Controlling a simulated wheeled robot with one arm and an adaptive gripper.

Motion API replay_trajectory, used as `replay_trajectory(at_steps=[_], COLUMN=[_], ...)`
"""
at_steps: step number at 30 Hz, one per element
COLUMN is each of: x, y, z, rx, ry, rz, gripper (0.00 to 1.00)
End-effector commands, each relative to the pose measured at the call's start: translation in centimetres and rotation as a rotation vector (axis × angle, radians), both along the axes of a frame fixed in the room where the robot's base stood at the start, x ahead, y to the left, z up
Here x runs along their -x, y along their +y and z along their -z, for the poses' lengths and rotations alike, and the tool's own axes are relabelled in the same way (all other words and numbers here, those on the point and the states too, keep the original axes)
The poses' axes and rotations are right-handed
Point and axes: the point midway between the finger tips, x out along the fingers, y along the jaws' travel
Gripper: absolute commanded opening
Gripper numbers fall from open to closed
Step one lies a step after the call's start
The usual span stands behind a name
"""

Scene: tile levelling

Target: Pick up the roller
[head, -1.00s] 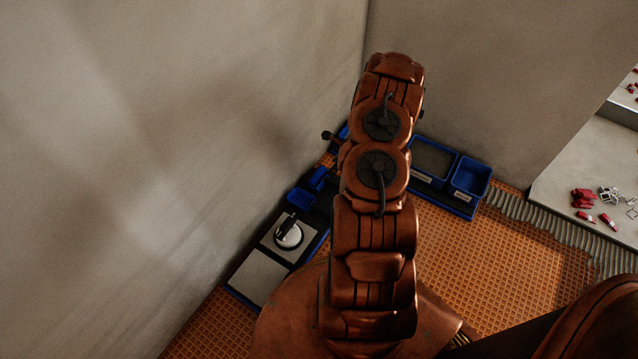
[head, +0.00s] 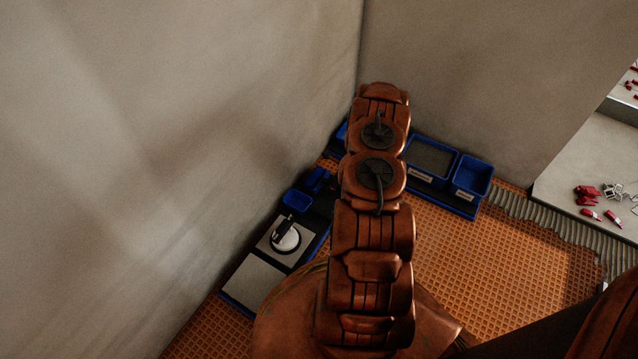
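I cannot make out a roller; my arm covers the middle of the blue trays in the corner, so it may be hidden there. My gripper is not visible, as my own brown arm stands in front of it. To the left of my arm, a dark tray with blue edges (head: 237,307) runs along the wall. It holds a small blue bin (head: 298,200) and grey tiles. A round white tool with a black handle (head: 286,237) sits on one of the tiles.
Right of my arm, a blue tray (head: 431,158) and a blue bin (head: 472,177) stand by the back wall. Orange matting (head: 500,255) covers the open floor. A grey slab (head: 575,165) at right carries red wedges (head: 588,194) and metal clips (head: 614,192).

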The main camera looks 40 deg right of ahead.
Motion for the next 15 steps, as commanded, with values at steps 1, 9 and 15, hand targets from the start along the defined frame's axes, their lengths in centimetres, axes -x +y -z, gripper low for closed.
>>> replay_trajectory(at_steps=[1, 9, 15], x=[-0.12, -0.33, -0.33], y=[0.11, 0.14, 0.13], z=[0.74, 0.85, 0.84], rx=[-0.001, -0.001, -0.002], ry=[0.001, 0.000, -0.001], rz=[-0.001, 0.001, 0.001], gripper=[0.52, 0.52, 0.31])
